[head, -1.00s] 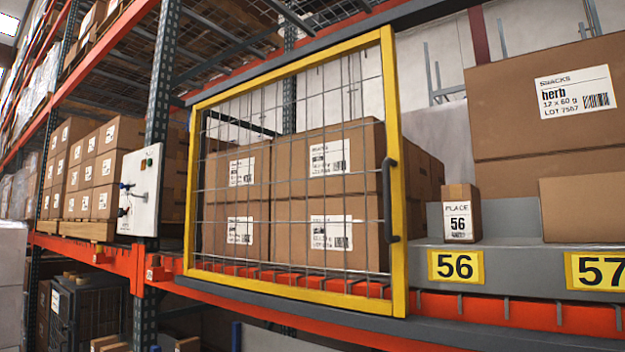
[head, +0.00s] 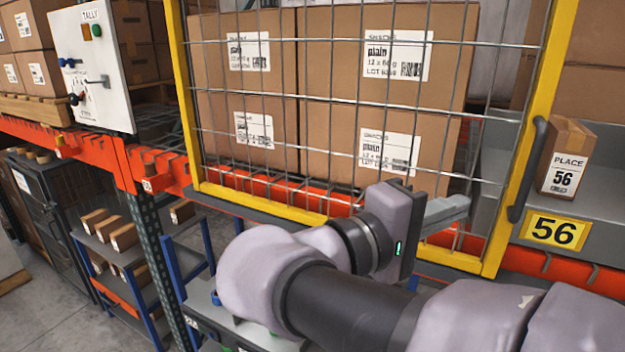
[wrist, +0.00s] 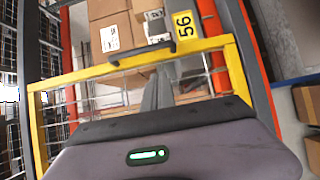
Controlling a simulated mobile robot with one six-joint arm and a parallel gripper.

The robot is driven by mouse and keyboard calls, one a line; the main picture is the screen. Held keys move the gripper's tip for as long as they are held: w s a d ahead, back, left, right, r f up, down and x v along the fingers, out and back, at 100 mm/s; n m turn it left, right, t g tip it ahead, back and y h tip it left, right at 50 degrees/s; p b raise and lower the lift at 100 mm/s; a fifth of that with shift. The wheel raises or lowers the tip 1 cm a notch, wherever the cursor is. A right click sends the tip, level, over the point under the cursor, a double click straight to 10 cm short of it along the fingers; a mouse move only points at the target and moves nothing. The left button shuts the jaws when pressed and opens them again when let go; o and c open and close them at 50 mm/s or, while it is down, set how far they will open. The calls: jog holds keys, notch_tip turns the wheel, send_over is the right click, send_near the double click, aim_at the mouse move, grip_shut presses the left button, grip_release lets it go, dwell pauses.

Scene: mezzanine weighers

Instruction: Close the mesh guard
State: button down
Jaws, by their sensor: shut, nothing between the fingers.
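The mesh guard (head: 190,120) is a yellow frame filled with wire mesh. It stands across the front of the stacked cartons; I cannot tell whether it is flush or slightly ajar. Its dark handle (head: 527,170) is on the right upright, and the handle also shows in the wrist view (wrist: 142,52). My gripper (head: 458,210) is shut and empty, in front of the lower right part of the mesh, left of and below the handle. In the wrist view my fingers (wrist: 158,90) point toward the handle side, with no clear contact.
Cartons (head: 330,85) sit behind the mesh. A small carton marked 56 (head: 565,155) stands on the grey ledge right of the handle, above the yellow 56 plate (head: 556,230). A white control panel (head: 95,70) hangs at left. A trolley (head: 130,240) stands below.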

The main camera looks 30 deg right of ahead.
jog(key=s+d+p, duration=0.1)
jog(key=s+d, duration=0.1)
jog(key=d, duration=0.5)
